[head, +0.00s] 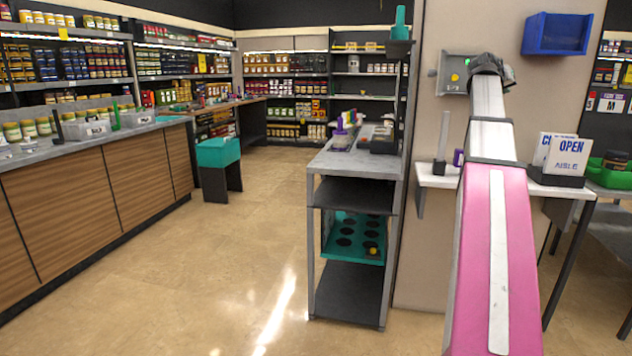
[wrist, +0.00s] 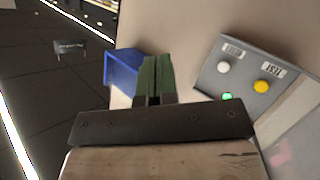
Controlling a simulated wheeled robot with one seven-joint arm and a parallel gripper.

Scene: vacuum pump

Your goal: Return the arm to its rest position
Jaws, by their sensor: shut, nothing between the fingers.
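My arm, pink and white, stretches forward and up in the head view toward a beige wall panel. Its dark end (head: 492,70) is beside a grey button box (head: 455,75) on that wall. The fingertips are hidden in the head view. In the wrist view my gripper (wrist: 156,62) shows two green fingers pressed together with nothing between them. The button box (wrist: 252,88) is to their right, with a white button (wrist: 224,67), a yellow button (wrist: 262,87) and a small green light (wrist: 227,97). The fingers appear apart from the box.
A blue bin (head: 556,34) hangs on the wall right of my arm's end. A narrow shelf below holds a purple item (head: 458,157) and an OPEN sign (head: 560,155). A grey rack (head: 350,190) stands left of the arm. The floor aisle (head: 235,260) farther left is clear.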

